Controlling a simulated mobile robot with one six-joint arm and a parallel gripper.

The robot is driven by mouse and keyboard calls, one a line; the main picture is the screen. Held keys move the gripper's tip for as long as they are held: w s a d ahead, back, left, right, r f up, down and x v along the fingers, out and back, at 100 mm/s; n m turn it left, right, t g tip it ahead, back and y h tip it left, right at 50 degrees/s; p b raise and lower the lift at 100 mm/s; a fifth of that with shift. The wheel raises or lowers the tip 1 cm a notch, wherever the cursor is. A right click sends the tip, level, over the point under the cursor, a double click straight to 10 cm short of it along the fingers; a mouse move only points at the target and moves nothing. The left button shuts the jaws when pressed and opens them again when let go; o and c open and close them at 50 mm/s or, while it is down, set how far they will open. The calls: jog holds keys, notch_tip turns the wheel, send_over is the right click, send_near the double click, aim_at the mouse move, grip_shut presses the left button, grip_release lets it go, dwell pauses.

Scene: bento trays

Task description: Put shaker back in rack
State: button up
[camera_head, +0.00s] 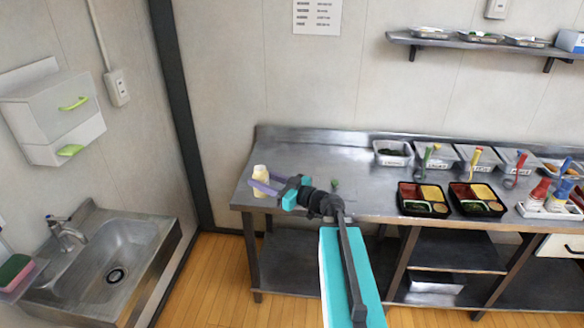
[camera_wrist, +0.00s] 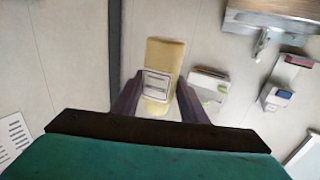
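The pale yellow shaker (camera_head: 260,172) is at the far left end of the steel counter in the head view. My gripper (camera_head: 262,186) has its purple fingers on either side of it, closed against its sides. In the wrist view the shaker (camera_wrist: 166,54) stands out between the two fingertips (camera_wrist: 160,82), with a square pale label facing the camera. I cannot tell whether its base touches the counter. The white rack (camera_head: 545,212) is at the right of the counter and holds red and blue shakers (camera_head: 540,189).
Two black bento trays (camera_head: 424,213) (camera_head: 476,212) with coloured compartments lie left of the rack. Several tubs with coloured utensils (camera_head: 437,156) stand behind them. A wall shelf (camera_head: 460,42) is above. A sink (camera_head: 120,262) is at the left. The counter's left-middle is mostly clear.

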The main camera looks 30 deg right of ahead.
jog(key=s+a+f+n+g+y+b, duration=0.1)
jog(key=s+a+f+n+g+y, duration=0.1)
jog(key=a, duration=0.5)
jog(key=s+a+f+n+g+y+b, duration=0.1)
jog(key=s+a+f+n+g+y, duration=0.1)
jog(key=a, duration=0.6)
notch_tip(320, 180, down, 2)
jog(key=shift+s+a+f+n+g+y, duration=0.15)
jog(key=shift+s+a+n+g+y, duration=0.15)
jog(key=shift+n+g+y, duration=0.5)
jog(key=shift+s+m, duration=0.1)
jog(key=shift+m, duration=0.2)
